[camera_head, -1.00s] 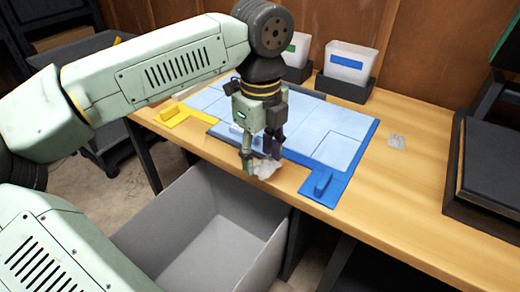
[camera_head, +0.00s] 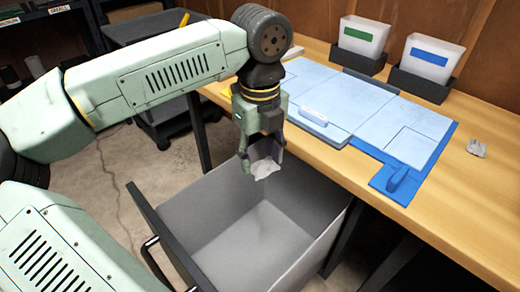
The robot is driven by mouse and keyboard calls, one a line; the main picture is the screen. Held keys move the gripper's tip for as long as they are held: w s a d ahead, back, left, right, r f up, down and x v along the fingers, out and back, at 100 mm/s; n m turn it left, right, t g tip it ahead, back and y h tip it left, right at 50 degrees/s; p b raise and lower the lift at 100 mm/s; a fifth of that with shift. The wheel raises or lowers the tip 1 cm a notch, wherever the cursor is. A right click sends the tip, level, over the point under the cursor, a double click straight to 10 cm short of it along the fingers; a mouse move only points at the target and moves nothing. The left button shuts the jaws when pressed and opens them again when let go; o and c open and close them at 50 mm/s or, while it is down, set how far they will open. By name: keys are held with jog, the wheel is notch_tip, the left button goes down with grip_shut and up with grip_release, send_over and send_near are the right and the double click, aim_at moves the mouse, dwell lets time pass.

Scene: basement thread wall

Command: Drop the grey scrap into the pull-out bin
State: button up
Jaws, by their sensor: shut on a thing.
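The grey scrap (camera_head: 264,168) is a crumpled pale piece between the fingertips of my gripper (camera_head: 263,160). My gripper points down and is shut on it. Both show over the open pull-out bin (camera_head: 317,240), with the scrap in front of the bin's back part in the picture. The bin is a large grey box with a dark front and a handle, pulled out beside the workbench. Its visible floor looks empty. The exact height of the scrap over the bin cannot be told.
The wooden bench (camera_head: 470,185) carries a pale blue mat (camera_head: 365,105) with a blue edge tab (camera_head: 398,180). A small grey piece (camera_head: 477,148) lies at the right. Two white labelled bins (camera_head: 362,36) stand at the back. A dark cart (camera_head: 150,27) stands behind my arm.

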aim_at(260, 160)
notch_tip(260, 160, down, 3)
jog(key=shift+f+b, duration=0.2)
jog(key=shift+b, duration=0.55)
jog(key=o, duration=0.8)
jog(key=shift+r, duration=0.15)
notch_tip(260, 160, up, 12)
jog(key=shift+f, duration=0.1)
